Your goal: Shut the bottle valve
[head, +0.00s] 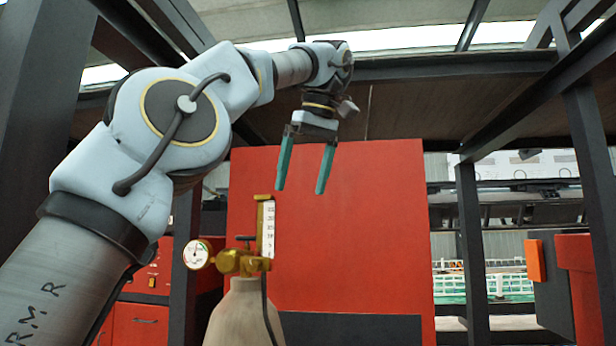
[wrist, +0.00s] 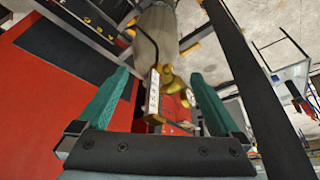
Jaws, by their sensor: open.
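The gas bottle (head: 245,315) stands upright at the lower middle of the head view, with a brass valve and regulator (head: 235,262) on top. A small dark handle (head: 245,238) sits above the valve body. A round gauge (head: 197,254) is on its left and a white flowmeter tube (head: 267,228) rises on its right. My gripper (head: 300,190) is open and empty, its two green fingers pointing down above the valve and slightly right of it. In the wrist view the bottle (wrist: 158,35) and brass valve (wrist: 175,82) show beyond the open fingers (wrist: 155,105).
A red panel (head: 350,230) stands behind the bottle. A dark post (head: 185,265) rises left of it, with red drawers (head: 140,325) beyond. A black hose (head: 268,310) hangs down the bottle's right side. Dark frame beams (head: 470,250) stand at the right.

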